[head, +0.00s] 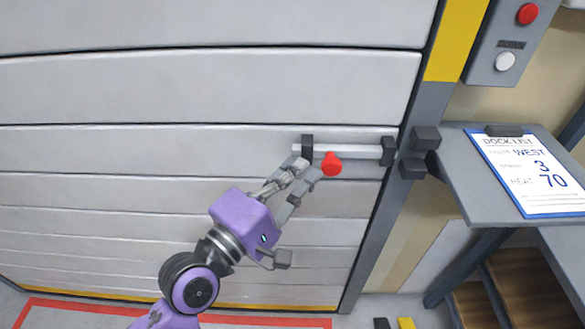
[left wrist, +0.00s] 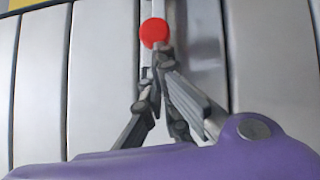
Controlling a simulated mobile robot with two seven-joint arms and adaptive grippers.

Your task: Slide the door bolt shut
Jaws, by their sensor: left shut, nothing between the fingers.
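The door bolt is a pale metal rod (head: 358,152) lying level through two dark brackets, the left one (head: 307,146) and the right one (head: 388,150). Its red knob (head: 331,164) stands nearer the left bracket. The rod's left end sticks out a little past the left bracket. A dark keeper (head: 426,138) is on the door frame, right of the right bracket; no rod shows in it. My left gripper (head: 306,169) is shut and empty, its tips just left of the knob. In the left wrist view the knob (left wrist: 154,32) is just beyond the fingertips (left wrist: 160,62); contact is unclear.
The slatted door (head: 200,90) fills the left and middle. A grey shelf (head: 468,200) with a clipboard (head: 535,175) juts out at the right. A control box (head: 507,45) with red and white buttons is above it. Red floor lines (head: 60,305) run below.

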